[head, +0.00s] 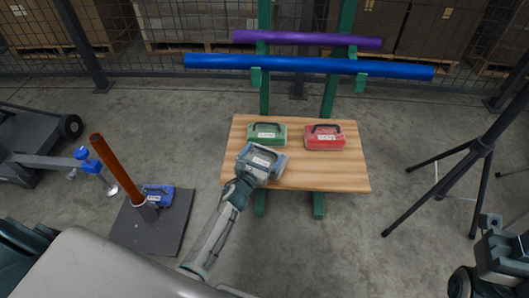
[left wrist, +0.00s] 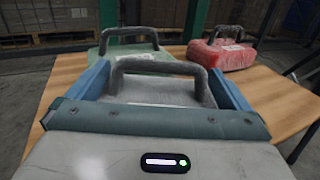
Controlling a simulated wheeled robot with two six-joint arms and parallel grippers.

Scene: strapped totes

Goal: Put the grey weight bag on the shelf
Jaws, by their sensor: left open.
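The grey weight bag (head: 259,154) with a dark handle is at the front left of the wooden shelf (head: 320,178), appearing to rest on it. In the left wrist view the bag (left wrist: 160,88) lies between my two blue fingers. My left gripper (head: 262,160) is open around the bag, one finger on each side; whether they touch it I cannot tell. The bag's underside is hidden. My right gripper (head: 490,228) shows partly at the lower right edge, away from the shelf, and its jaw state is unclear.
A green bag (head: 267,133) sits just behind the grey one, and a red bag (head: 324,137) is at the back right. A blue bag (head: 158,195) is on a dark base by an orange post (head: 117,170). Blue and purple tubes cross above the shelf. A black tripod stands right.

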